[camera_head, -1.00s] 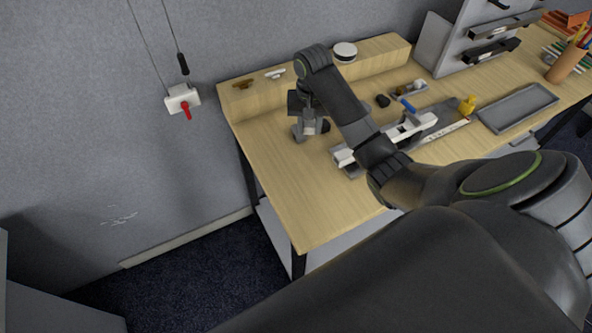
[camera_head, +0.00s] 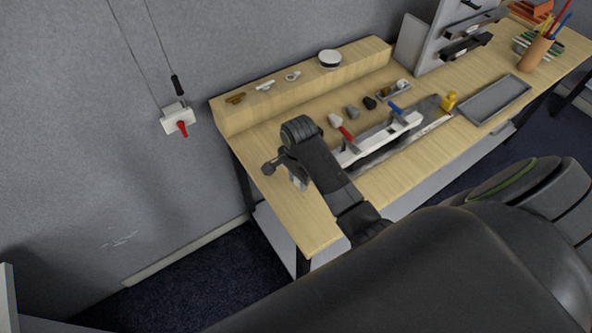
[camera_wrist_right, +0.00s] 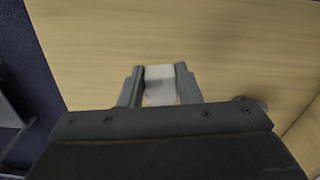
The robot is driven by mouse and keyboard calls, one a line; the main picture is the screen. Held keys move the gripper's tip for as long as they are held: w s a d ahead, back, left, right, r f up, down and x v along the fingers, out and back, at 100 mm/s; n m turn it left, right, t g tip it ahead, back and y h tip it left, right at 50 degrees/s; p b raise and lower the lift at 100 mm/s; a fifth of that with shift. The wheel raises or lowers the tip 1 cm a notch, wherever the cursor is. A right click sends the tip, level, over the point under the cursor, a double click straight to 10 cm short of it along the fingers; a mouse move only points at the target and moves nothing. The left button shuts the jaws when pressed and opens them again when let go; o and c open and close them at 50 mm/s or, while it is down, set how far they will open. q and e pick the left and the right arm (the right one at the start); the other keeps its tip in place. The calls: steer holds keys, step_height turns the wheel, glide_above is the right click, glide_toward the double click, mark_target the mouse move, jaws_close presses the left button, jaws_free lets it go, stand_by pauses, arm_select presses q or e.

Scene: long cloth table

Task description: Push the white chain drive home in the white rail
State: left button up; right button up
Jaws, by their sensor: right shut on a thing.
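My right gripper (camera_head: 284,172) is over the near left end of the table, left of the white rail. In the right wrist view, its two fingers (camera_wrist_right: 160,70) are shut on a plain whitish block (camera_wrist_right: 160,88), which looks like the white chain drive. Wood tabletop shows beyond it. In the head view the held piece (camera_head: 298,183) is mostly hidden by my wrist. The white rail (camera_head: 398,129) lies lengthwise on the table, with a red handle (camera_head: 347,134) and a blue handle (camera_head: 396,109) beside it. My arm covers its near left end. My left gripper is not in view.
A raised wooden ledge (camera_head: 300,92) runs along the wall, with small brackets and a round white-and-black tin (camera_head: 330,60). Small blocks (camera_head: 353,112) lie behind the rail. A grey tray (camera_head: 497,100) and a yellow figure (camera_head: 449,101) are to the right. The left table corner is clear.

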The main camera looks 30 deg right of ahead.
steer(key=shift+s+a+r+m+p, duration=0.4)
steer(key=shift+s+a+m+p, duration=0.05)
steer(key=shift+s+a+m, duration=0.15)
steer(key=shift+f, duration=0.15)
steer(key=shift+a, duration=0.1)
steer(key=shift+w+d, duration=0.2)
steer(key=shift+d, duration=2.7)
steer(key=shift+w+d, duration=0.15)
steer(key=shift+d, duration=1.75)
steer(key=o, duration=1.1)
steer(key=shift+c, duration=0.2)
